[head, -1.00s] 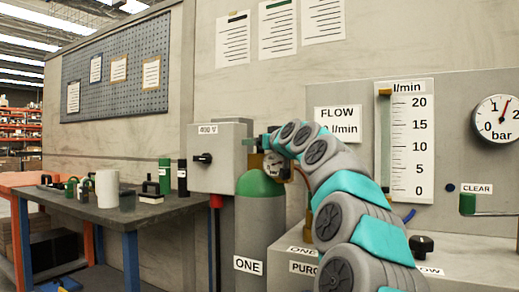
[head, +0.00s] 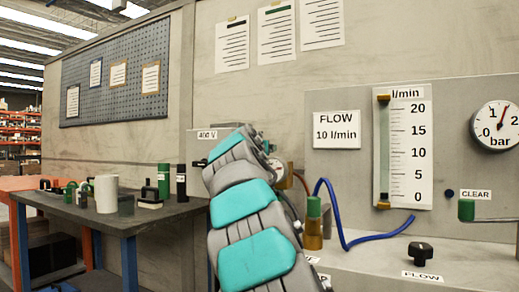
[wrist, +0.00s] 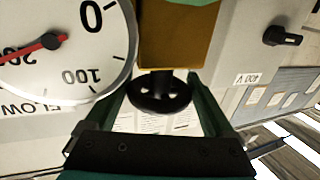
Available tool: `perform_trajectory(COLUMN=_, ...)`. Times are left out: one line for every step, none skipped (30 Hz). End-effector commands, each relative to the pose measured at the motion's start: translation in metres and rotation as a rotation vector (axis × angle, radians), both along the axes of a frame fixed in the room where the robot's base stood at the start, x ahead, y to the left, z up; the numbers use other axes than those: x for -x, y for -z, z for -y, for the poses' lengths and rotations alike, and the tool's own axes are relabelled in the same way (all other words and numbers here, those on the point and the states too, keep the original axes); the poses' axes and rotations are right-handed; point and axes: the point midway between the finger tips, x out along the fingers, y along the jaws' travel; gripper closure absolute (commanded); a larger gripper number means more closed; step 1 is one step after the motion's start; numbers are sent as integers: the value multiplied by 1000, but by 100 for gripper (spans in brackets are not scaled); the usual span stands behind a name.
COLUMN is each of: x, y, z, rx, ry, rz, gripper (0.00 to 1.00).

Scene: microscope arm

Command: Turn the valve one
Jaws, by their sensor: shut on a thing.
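The valve's round black knob (wrist: 160,92) sits under a brass body in the wrist view. My gripper (wrist: 161,84) is shut on this knob, with one dark green finger on each side. Beside it is a round gauge (wrist: 60,45) with a red needle pointing left, near the 200 mark. In the head view my arm covers cylinder ONE, the valve and my gripper. Only part of a small gauge (head: 277,169) shows at the arm's right edge.
A grey 400 V box (head: 206,134) is partly hidden behind my arm. A black FLOW knob (head: 420,253) is on the bench. A dark table (head: 165,212) is at left.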

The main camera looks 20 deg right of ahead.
Motion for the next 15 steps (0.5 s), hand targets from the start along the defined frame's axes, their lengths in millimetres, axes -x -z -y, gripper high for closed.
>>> perform_trajectory(x=-1, y=-3, z=0, rx=6, ry=29, rz=2, gripper=68)
perform_trajectory(x=-1, y=-2, z=1, rx=5, ry=51, rz=0, gripper=68)
perform_trajectory(x=-1, y=-2, z=0, rx=4, ry=75, rz=0, gripper=68)
perform_trajectory(x=-2, y=-3, z=0, rx=4, ry=94, rz=1, gripper=68)
perform_trajectory(x=-1, y=-3, z=0, rx=3, ry=114, rz=1, gripper=68)
perform_trajectory(x=-1, y=-4, z=-1, rx=2, ry=136, rz=3, gripper=68)
perform_trajectory(x=-1, y=-4, z=-1, rx=2, ry=155, rz=1, gripper=68)
perform_trajectory(x=-1, y=-3, z=-1, rx=1, ry=173, rz=0, gripper=68)
perform_trajectory(x=-1, y=-4, z=-1, rx=3, ry=192, rz=2, gripper=68)
perform_trajectory(x=-1, y=-5, z=-1, rx=2, ry=208, rz=3, gripper=68)
perform_trajectory(x=-1, y=-4, z=0, rx=-1, ry=225, rz=1, gripper=68)
perform_trajectory(x=-1, y=-3, z=0, rx=-1, ry=245, rz=0, gripper=68)
perform_trajectory(x=-1, y=-3, z=0, rx=-1, ry=259, rz=1, gripper=68)
perform_trajectory(x=-1, y=-3, z=-1, rx=-1, ry=274, rz=1, gripper=68)
perform_trajectory(x=-1, y=-4, z=-2, rx=-1, ry=293, rz=1, gripper=68)
